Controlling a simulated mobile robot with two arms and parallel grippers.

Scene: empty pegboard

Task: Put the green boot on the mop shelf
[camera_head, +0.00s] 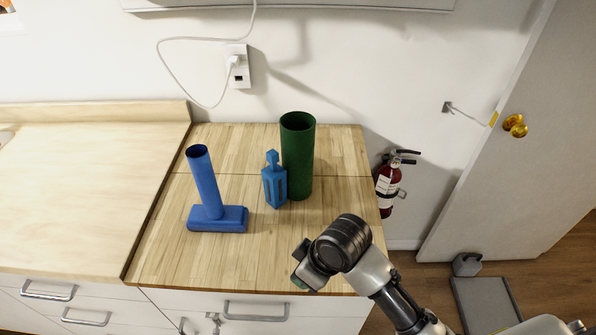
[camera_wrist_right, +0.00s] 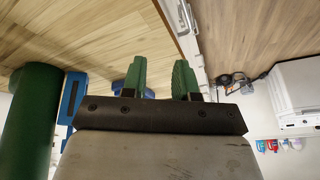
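A tall dark green tube-like object (camera_head: 298,155) stands upright on the wooden counter (camera_head: 235,270); it is the only green object there, and no foot shape shows on it. It also shows at the left edge of the right wrist view (camera_wrist_right: 30,120). My right gripper (camera_head: 303,270) is over the counter's front right part, apart from the green object. In the wrist view its two green fingers (camera_wrist_right: 160,80) are spread with nothing between them. My left gripper is not in view. I cannot make out a mop shelf for certain.
A blue boot-like tube with a block base (camera_head: 217,218) and a small blue lantern-like object (camera_head: 274,182) stand left of the green one. A red fire extinguisher (camera_head: 388,188) is beyond the counter's right edge. A door (camera_head: 535,130) and grey floor tray (camera_head: 485,304) are at right.

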